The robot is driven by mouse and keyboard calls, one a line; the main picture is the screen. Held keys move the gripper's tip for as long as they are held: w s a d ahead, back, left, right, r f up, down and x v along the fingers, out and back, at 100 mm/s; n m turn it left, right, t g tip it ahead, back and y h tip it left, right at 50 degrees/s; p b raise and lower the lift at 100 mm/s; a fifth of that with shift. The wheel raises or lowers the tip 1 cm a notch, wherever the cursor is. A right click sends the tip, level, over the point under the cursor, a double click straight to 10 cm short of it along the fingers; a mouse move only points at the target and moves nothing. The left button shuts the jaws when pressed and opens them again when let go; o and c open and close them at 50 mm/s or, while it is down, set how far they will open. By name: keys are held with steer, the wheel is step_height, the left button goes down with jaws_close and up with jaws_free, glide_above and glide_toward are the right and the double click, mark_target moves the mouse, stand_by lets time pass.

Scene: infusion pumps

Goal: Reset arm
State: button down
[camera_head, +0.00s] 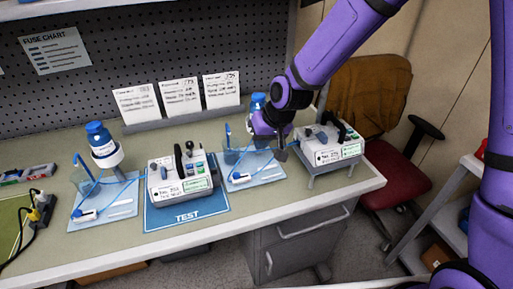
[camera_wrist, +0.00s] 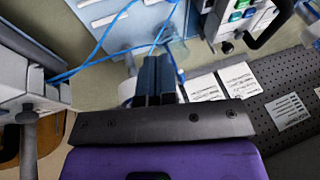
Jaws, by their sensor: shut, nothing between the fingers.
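My gripper (camera_head: 282,152) is at the end of my purple arm, above the bench between the two infusion pumps. In the wrist view its two dark fingers (camera_wrist: 154,82) are together with nothing between them. One pump (camera_head: 180,175) stands on the blue TEST mat (camera_head: 190,219). The other pump (camera_head: 331,147) stands on a small raised stand at the bench's right end, close to the right of my gripper. Part of a pump (camera_wrist: 28,82) shows at the left of the wrist view.
A blue-capped bottle (camera_head: 100,140) stands at the left; another (camera_head: 258,104) is partly behind my arm. Light blue trays (camera_head: 118,193) hold blue tubing. Three cards (camera_head: 180,95) stand at the back. A power strip (camera_head: 36,215) lies far left. A red chair (camera_head: 390,190) is right of the bench.

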steer(key=shift+d+r, duration=0.15)
steer(key=shift+r, duration=0.1)
stand_by(0.3)
steer(key=s+d+r+t+h, duration=0.1)
steer(key=s+d+r, duration=0.1)
steer(key=d+r, duration=0.3)
steer(key=s+d+r+m+h, duration=0.1)
steer(key=s+d+r, duration=0.1)
steer(key=d+r, duration=0.35)
steer(key=s+d+r+t+h, duration=0.1)
steer(key=s+d+r, duration=0.2)
steer(key=d+r, duration=0.15)
steer(key=s+d+r+m, duration=0.1)
steer(key=s+d+r, duration=0.2)
steer(key=s, duration=0.2)
steer(key=s+d+r+m, duration=0.1)
steer(key=s+d+r, duration=0.2)
steer(key=s, duration=0.3)
steer(key=s+d+r+h, duration=0.1)
steer(key=s+d+r, duration=0.2)
steer(key=s+d, duration=0.2)
steer(key=shift+s+d+r+m+t, duration=0.2)
steer(key=shift+s+r+m+t, duration=0.15)
steer(key=shift+s, duration=0.4)
